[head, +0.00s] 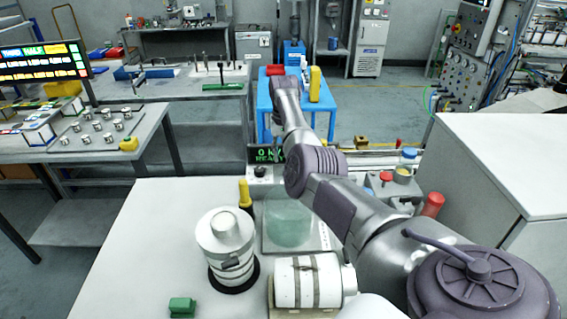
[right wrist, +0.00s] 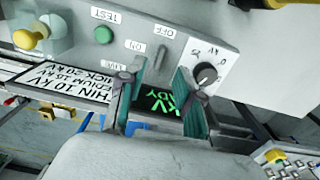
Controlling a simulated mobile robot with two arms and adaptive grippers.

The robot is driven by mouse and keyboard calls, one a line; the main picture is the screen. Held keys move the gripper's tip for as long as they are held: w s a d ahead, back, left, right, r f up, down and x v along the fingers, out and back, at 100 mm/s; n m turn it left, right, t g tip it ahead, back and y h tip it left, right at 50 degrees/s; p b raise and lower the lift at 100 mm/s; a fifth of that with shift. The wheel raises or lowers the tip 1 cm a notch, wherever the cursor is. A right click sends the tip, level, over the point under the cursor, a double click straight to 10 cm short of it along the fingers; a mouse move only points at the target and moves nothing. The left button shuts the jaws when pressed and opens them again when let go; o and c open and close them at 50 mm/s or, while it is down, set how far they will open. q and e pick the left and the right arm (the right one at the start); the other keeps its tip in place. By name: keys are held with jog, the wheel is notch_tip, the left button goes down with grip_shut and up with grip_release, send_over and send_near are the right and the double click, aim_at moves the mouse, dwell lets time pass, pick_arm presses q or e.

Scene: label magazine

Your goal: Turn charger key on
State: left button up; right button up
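In the right wrist view a grey control panel (right wrist: 225,62) shows upside down. A slim grey key handle (right wrist: 159,58) stands on it, by the ON and OFF labels. My right gripper (right wrist: 161,74) is open, its two fingers apart and empty. The key shows in the gap just past the fingertips; I cannot tell whether they touch it. In the head view my right arm covers much of the panel, and the key and fingertips cannot be made out there. My left gripper is not in view.
A black knob (right wrist: 206,73) and a green TEST button (right wrist: 103,35) flank the key. A green-lit display (right wrist: 160,101) lies behind the fingers.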

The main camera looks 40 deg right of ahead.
aim_at(284, 169)
jog(key=shift+f, duration=2.55)
grip_shut()
